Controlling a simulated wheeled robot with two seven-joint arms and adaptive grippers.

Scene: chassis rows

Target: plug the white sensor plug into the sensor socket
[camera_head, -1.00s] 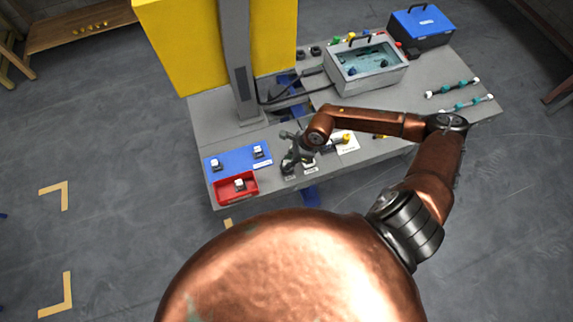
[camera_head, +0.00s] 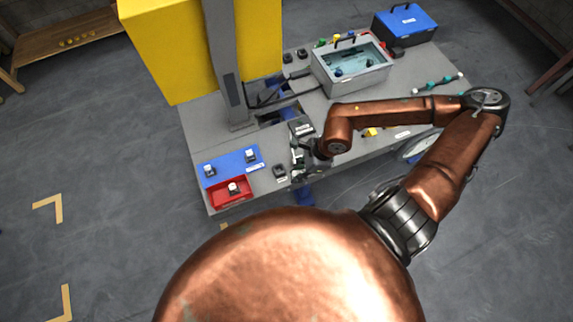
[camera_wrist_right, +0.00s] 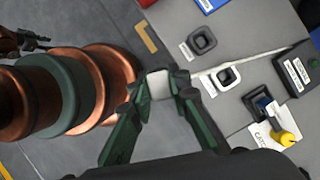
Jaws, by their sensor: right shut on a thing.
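My right gripper (camera_head: 298,162) is over the front part of the grey bench in the head view. In the right wrist view the right gripper (camera_wrist_right: 160,88) is shut on a small white block, the white plug (camera_wrist_right: 159,84). The plug is apart from the sockets. A white-rimmed square socket (camera_wrist_right: 223,79) lies to its right, and a dark grey socket (camera_wrist_right: 201,40) sits above that one. Their labels are too small to read, so I cannot tell which is the sensor socket. What seems to be my left gripper (camera_wrist_right: 34,42) shows small at the upper left.
A black labelled box (camera_wrist_right: 297,71) and a yellow knob (camera_wrist_right: 284,138) stand right of the sockets. A blue mat (camera_head: 231,166) and a red tray (camera_head: 222,196) with small plugs lie left of the gripper. A grey post (camera_head: 224,70) rises behind.

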